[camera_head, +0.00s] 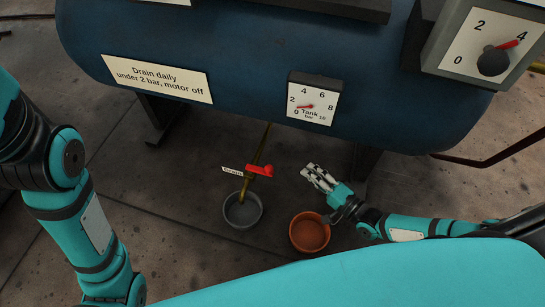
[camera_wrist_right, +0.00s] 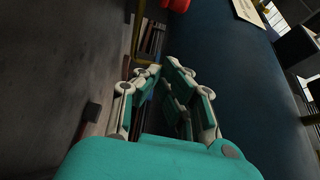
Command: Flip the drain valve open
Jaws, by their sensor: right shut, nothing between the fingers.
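The drain valve has a red handle (camera_head: 261,170) on a thin brass pipe (camera_head: 264,143) below the blue tank. The handle lies across the pipe, beside a small white "Drain" tag (camera_head: 232,171). My right gripper (camera_head: 308,171) is shut and empty, a little to the right of the handle and apart from it. In the right wrist view, the gripper's fingers (camera_wrist_right: 160,68) point toward the brass pipe, and a red part (camera_wrist_right: 176,5), likely the handle, is cut off at the top edge. My left arm shows at the left, but its gripper is out of view.
A grey bucket (camera_head: 258,219) stands under the pipe's end, and an orange pot (camera_head: 309,234) stands below my right gripper. The blue tank (camera_head: 240,60) overhangs the valve. Its tank gauge (camera_head: 313,100) reads low. A dark tank leg (camera_head: 362,170) is behind my right gripper.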

